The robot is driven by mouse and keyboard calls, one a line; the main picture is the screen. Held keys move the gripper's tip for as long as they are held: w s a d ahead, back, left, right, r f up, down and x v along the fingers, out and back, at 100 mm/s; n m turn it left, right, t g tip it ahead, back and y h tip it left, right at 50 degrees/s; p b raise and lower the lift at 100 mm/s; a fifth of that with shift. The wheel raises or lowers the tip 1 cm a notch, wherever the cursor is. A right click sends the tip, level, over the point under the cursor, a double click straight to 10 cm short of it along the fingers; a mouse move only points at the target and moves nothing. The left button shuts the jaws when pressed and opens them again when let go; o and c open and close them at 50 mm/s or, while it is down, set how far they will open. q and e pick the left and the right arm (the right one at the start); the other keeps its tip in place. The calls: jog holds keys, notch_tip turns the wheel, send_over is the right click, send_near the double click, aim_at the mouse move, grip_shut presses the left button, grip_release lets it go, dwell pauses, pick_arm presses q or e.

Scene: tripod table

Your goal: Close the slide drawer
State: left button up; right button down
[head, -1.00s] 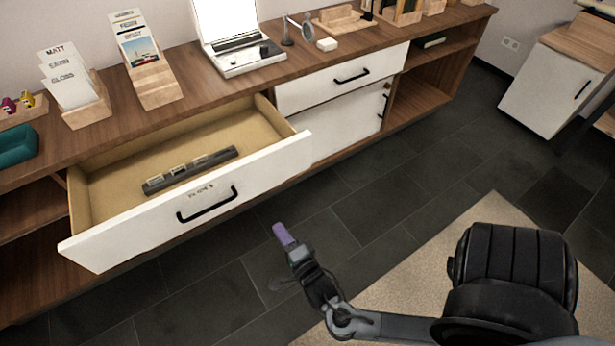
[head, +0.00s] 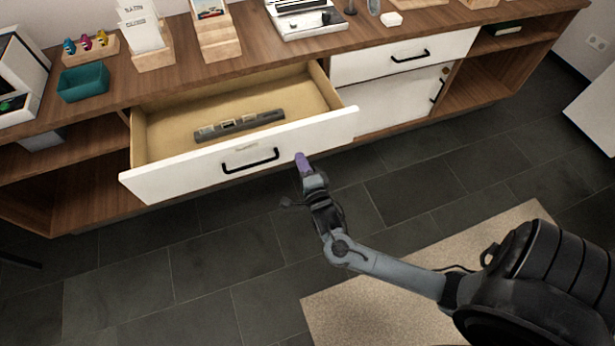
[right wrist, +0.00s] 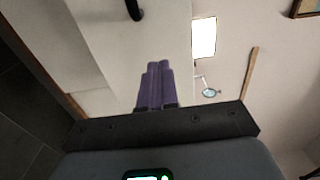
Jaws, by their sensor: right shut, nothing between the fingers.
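The slide drawer (head: 190,178) is pulled open from the wooden cabinet, its white front with a black handle (head: 250,160) facing me. A long dark grey holder (head: 240,125) with small slides lies inside it. My right gripper (head: 301,160) is shut and empty, its purple fingertips near the right part of the drawer front in the head view. I cannot tell whether they touch it. In the right wrist view the shut purple fingers (right wrist: 156,86) point toward a pale surface, with part of a black handle above. My left gripper is not in view.
A shut white drawer (head: 400,57) and a white door (head: 405,102) lie right of the open drawer. The counter holds a teal tray (head: 83,82), card stands (head: 150,50) and a white device (head: 310,25). Dark floor tiles (head: 200,260) in front are clear.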

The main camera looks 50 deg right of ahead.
aim_at(292, 141)
jog(key=b+x, duration=0.1)
jog(key=x, duration=0.2)
jog(key=shift+w+d+f, duration=0.1)
jog(key=shift+w+d, duration=0.1)
jog(key=shift+w, duration=0.1)
jog(key=shift+b+x, duration=0.3)
jog(key=shift+x, duration=0.45)
jog(key=shift+w+d, duration=0.1)
jog(key=shift+w, duration=0.05)
